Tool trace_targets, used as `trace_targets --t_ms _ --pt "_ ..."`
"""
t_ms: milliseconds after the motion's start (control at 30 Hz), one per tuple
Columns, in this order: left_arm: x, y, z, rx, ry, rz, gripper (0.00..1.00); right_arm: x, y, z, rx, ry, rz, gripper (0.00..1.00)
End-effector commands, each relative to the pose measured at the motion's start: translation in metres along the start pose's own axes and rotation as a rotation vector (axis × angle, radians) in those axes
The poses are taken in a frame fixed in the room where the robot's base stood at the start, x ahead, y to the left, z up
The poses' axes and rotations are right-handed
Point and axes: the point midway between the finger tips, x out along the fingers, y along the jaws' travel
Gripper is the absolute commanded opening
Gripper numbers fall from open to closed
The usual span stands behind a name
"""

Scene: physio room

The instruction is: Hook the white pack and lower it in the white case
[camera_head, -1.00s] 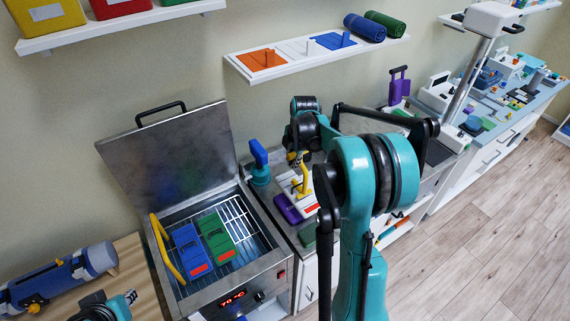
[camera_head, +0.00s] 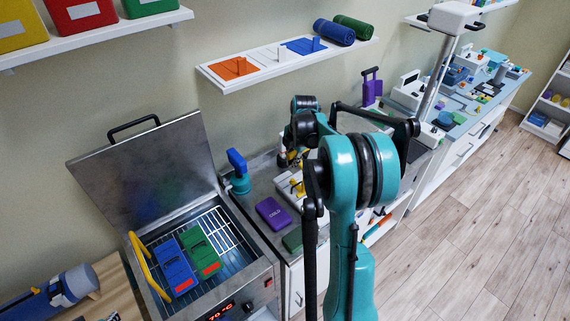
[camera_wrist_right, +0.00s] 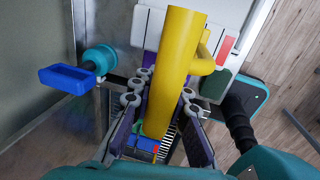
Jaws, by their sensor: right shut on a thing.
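My right gripper (camera_head: 291,158) is over the counter, mostly hidden behind my own arm. In the right wrist view, its fingers (camera_wrist_right: 162,125) are shut on a thick yellow hook tool (camera_wrist_right: 176,60) with a short side arm. The white pack (camera_wrist_right: 148,27), with a red tab, shows behind the yellow tool. In the head view the white pack (camera_head: 288,186) is partly hidden below the gripper. I cannot tell whether the hook holds it or whether it is clear of the counter. I cannot pick out the white case with certainty. My left gripper is out of view.
A purple pack (camera_head: 272,211) and a dark green pack (camera_head: 293,239) lie on the counter. The open steel bath (camera_head: 262,272) at left holds a blue pack (camera_head: 174,266) and a green pack (camera_head: 200,252). A blue-handled valve (camera_head: 238,172) stands between. A wall shelf (camera_head: 222,86) is above.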

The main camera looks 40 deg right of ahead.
Motion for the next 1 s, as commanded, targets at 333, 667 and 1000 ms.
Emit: trace_targets --t_ms 333,667,1000 --pt "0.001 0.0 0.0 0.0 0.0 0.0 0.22 -0.002 -0.007 0.033 0.002 0.0 0.0 0.0" --pt "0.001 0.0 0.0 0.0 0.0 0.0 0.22 -0.003 -0.012 0.06 0.0 0.0 0.0 0.0" --pt "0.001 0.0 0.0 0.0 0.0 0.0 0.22 -0.003 -0.013 0.064 -0.001 0.0 0.0 0.0"
